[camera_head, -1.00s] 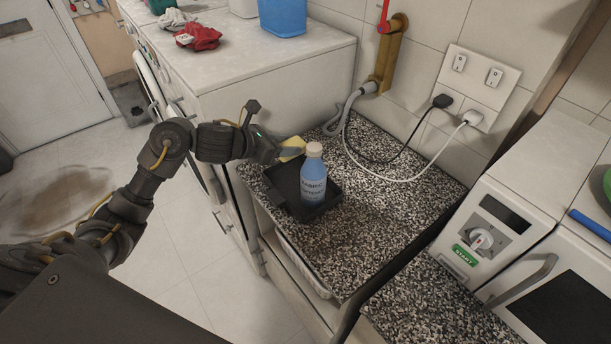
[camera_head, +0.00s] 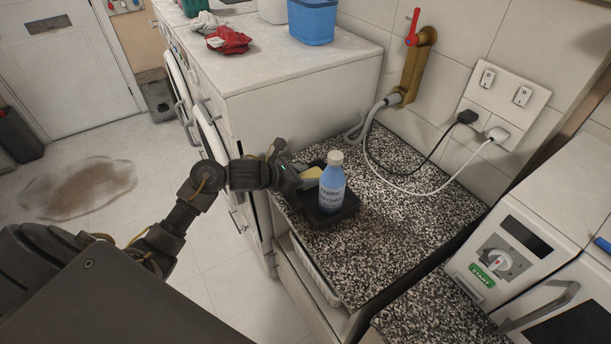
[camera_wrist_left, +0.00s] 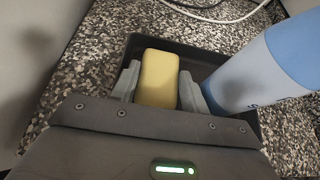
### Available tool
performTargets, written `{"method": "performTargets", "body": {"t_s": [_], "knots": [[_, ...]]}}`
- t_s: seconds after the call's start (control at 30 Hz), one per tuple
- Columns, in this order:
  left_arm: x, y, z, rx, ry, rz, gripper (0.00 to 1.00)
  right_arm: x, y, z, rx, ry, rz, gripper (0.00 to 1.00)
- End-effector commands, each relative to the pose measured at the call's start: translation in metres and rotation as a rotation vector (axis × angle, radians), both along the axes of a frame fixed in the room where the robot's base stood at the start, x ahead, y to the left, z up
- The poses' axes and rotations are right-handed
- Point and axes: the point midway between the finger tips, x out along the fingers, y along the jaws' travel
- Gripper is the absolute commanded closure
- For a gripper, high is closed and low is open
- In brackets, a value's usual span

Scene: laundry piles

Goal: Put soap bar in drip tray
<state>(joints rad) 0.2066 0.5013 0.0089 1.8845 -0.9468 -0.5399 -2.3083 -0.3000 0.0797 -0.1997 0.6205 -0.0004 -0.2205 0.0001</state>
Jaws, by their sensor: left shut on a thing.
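The yellow soap bar (camera_wrist_left: 158,78) is between the fingers of my left gripper (camera_wrist_left: 157,88), which is shut on it. A blue bottle with a white cap (camera_head: 332,188) stands in the tray, right of the soap. My right gripper is not in view.
A white machine (camera_head: 300,100) stands behind the counter, with a red cloth (camera_head: 229,41) and a blue container (camera_head: 312,22) on top. A grey hose and cables (camera_head: 420,172) run along the wall. The speckled counter (camera_head: 410,225) right of the tray is clear.

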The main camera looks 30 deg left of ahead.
Motion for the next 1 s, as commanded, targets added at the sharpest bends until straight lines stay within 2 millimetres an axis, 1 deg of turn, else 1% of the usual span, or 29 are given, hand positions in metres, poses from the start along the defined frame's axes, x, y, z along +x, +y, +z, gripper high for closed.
{"method": "performTargets", "body": {"t_s": [0.1, 0.33, 0.47, 0.5, 0.57, 0.83, 0.93, 1.0], "knots": [[0.0002, -0.0004, -0.0066, -0.002, -0.001, 0.000, 0.80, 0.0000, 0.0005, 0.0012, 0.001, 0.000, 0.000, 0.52], [0.0004, -0.0002, -0.0070, 0.000, -0.003, -0.001, 0.80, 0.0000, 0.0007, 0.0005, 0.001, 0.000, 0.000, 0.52], [0.0004, -0.0002, -0.0105, 0.001, -0.003, -0.001, 0.80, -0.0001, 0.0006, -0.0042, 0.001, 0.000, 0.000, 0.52], [0.0004, -0.0003, -0.0104, 0.001, -0.003, -0.001, 0.54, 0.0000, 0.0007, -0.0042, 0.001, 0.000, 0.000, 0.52], [0.0003, -0.0004, -0.0093, 0.000, -0.003, -0.001, 0.46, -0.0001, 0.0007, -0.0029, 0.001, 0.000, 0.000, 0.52], [0.0002, -0.0004, -0.0087, 0.000, -0.001, 0.000, 0.46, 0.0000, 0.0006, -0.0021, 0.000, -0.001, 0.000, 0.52], [0.0002, -0.0006, -0.0038, -0.001, -0.001, 0.000, 0.46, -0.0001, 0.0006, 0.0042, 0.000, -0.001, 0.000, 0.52], [-0.0066, 0.0052, -0.0036, 0.005, -0.003, -0.001, 0.46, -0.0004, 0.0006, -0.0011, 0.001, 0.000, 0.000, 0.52]]}}
